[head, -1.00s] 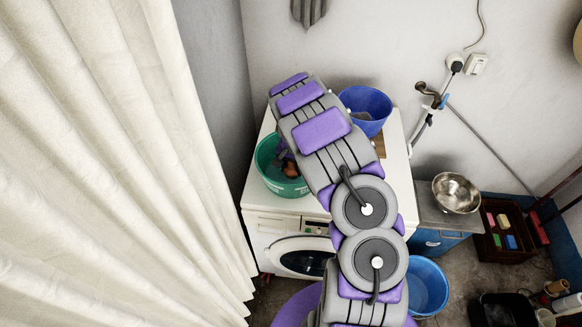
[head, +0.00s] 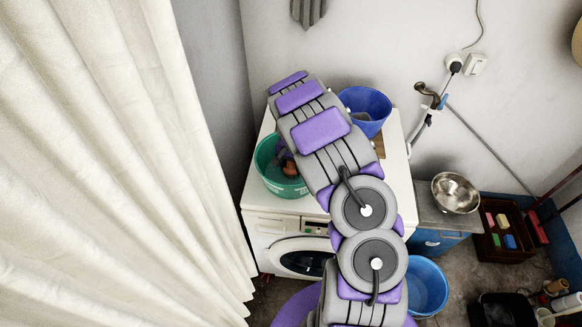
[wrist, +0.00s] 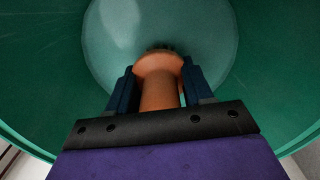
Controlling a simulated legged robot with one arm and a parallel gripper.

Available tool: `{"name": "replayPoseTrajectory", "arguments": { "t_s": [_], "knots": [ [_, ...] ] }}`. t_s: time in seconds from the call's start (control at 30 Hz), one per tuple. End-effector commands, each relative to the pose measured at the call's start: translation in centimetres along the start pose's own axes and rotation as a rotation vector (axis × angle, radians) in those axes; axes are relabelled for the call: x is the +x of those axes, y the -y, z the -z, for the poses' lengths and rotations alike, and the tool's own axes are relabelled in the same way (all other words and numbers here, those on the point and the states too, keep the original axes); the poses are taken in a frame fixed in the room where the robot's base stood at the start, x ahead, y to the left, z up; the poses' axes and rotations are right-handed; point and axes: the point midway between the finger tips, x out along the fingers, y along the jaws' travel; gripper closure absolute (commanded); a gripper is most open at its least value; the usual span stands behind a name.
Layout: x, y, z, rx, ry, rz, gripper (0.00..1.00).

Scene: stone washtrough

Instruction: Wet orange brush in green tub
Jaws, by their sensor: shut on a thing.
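The green tub (head: 266,178) stands on top of the white washing machine, left of my arm in the head view. In the wrist view the tub's green inner wall (wrist: 40,75) surrounds my gripper. My gripper (wrist: 158,85) is shut on the orange brush (wrist: 158,92), one dark finger on each side of it. The brush points down toward the tub's paler floor (wrist: 205,30), and dark bristles show at its far end. Part of the brush also shows inside the tub in the head view (head: 290,168). I cannot tell whether the bristles touch the floor or any water.
A blue tub (head: 366,104) stands behind my arm on the washing machine (head: 270,222). A metal bowl (head: 455,192) sits on a counter to the right. A blue bucket (head: 428,287) and a crate of coloured blocks (head: 503,235) are lower right. A cream curtain (head: 110,160) hangs at left.

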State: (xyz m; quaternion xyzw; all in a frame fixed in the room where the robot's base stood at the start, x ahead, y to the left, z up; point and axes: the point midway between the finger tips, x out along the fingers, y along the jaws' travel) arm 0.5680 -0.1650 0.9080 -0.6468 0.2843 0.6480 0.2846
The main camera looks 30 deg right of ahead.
Motion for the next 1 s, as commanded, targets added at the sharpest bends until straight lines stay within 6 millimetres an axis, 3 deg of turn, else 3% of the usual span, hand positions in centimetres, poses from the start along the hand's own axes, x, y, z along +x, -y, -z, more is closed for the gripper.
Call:
{"name": "replayPoseTrajectory", "arguments": {
  "t_s": [1.0],
  "knots": [
    [-9.4,0.0,0.0,-0.001,-0.001,0.0,0.8]
  ]
}}
